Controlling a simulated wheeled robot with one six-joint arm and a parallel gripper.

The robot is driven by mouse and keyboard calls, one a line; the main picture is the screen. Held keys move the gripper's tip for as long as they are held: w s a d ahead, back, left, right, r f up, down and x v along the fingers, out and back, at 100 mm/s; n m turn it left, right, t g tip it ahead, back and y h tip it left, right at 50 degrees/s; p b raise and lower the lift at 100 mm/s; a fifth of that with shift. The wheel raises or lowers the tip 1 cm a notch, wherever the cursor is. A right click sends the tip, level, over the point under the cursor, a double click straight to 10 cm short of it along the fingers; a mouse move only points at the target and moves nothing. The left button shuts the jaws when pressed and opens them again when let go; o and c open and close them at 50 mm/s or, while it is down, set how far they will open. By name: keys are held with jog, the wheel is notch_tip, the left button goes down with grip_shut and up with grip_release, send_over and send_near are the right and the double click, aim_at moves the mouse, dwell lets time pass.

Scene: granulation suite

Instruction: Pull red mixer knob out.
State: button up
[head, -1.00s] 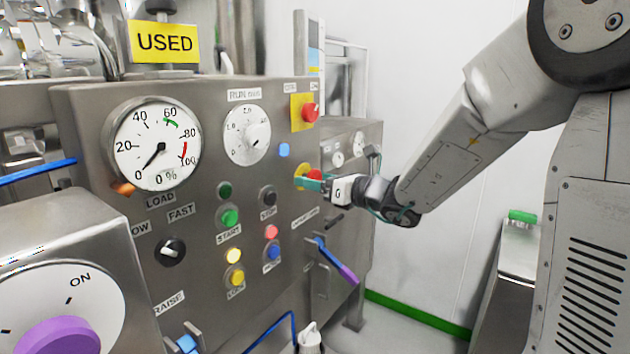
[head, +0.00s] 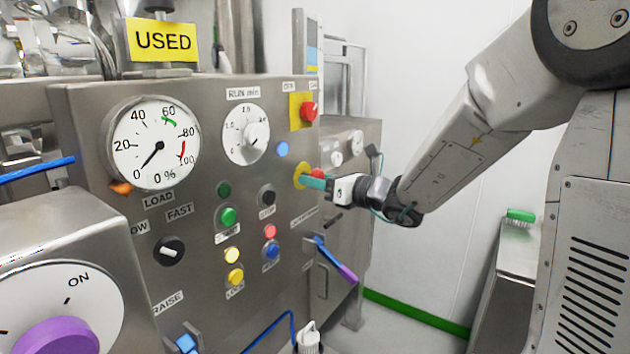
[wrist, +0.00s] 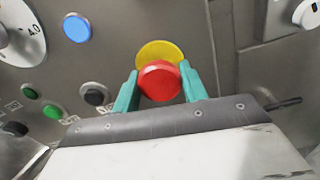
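The red mixer knob (head: 317,173) stands out from a round yellow plate (head: 300,175) on the right part of the steel panel. In the wrist view the red knob (wrist: 159,82) sits in front of the yellow plate (wrist: 160,48). My gripper (wrist: 159,84) has one teal finger on each side of the knob, both against its edges, so it looks shut on it. In the head view my gripper (head: 316,181) reaches in from the right, and the near finger partly hides the knob.
Another red knob on a yellow square (head: 308,111) is above. A blue button (head: 282,149), a black button (head: 268,197) and a dial (head: 246,134) are to the left. A purple-tipped lever (head: 335,260) hangs below. Free room lies right of the panel.

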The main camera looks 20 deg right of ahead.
jog(key=o, duration=0.4)
jog(key=shift+s+d, duration=0.1)
jog(key=shift+d, duration=0.05)
jog(key=v, duration=0.8)
